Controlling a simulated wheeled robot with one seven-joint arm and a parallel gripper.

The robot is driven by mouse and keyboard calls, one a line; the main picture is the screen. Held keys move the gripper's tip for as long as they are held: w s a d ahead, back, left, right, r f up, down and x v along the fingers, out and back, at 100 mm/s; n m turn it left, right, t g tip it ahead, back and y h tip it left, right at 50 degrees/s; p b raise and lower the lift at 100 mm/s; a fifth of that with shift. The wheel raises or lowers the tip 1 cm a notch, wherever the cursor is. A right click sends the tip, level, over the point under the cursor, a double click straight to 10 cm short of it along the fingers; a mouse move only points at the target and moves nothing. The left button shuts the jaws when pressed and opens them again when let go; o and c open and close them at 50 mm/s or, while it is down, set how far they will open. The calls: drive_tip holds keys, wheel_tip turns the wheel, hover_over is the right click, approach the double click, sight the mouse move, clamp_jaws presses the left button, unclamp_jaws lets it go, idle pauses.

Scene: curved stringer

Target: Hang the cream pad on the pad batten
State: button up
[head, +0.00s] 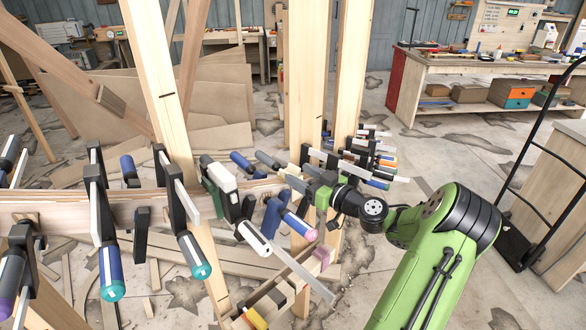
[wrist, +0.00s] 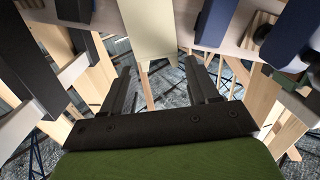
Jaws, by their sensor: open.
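A cream, flat-faced piece (wrist: 150,28) shows at the top of the wrist view, beyond my fingertips; I take it for the cream pad but cannot be sure. My gripper (head: 305,188) is near the beam, right of that block. In the wrist view, the fingers of my gripper (wrist: 158,70) are apart, with nothing seen between them. A low batten (head: 270,298) carries small coloured blocks, including a pink one (head: 322,258) and a yellow one (head: 253,318); it looks like the pad batten.
The curved wooden beam (head: 125,208) carries several clamps with blue, teal and purple handles. Upright posts (head: 305,75) stand close behind my gripper. A workbench (head: 480,68) stands at the back right, and a hand truck (head: 515,245) at the right. The floor between is mostly open.

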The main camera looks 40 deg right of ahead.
sight(292, 170)
drive_tip(key=w, duration=0.4)
drive_tip(key=shift+w+a, duration=0.15)
drive_tip(key=shift+a, duration=0.05)
drive_tip(key=c, duration=0.7)
wheel_tip(292, 170, up, 9)
drive_tip(key=p, duration=0.4)
drive_tip(key=shift+f+p, duration=0.15)
drive_tip(key=shift+p, duration=0.25)
drive_tip(key=shift+c, duration=0.2)
drive_tip(key=shift+c, duration=0.5)
drive_tip(key=shift+f, duration=0.1)
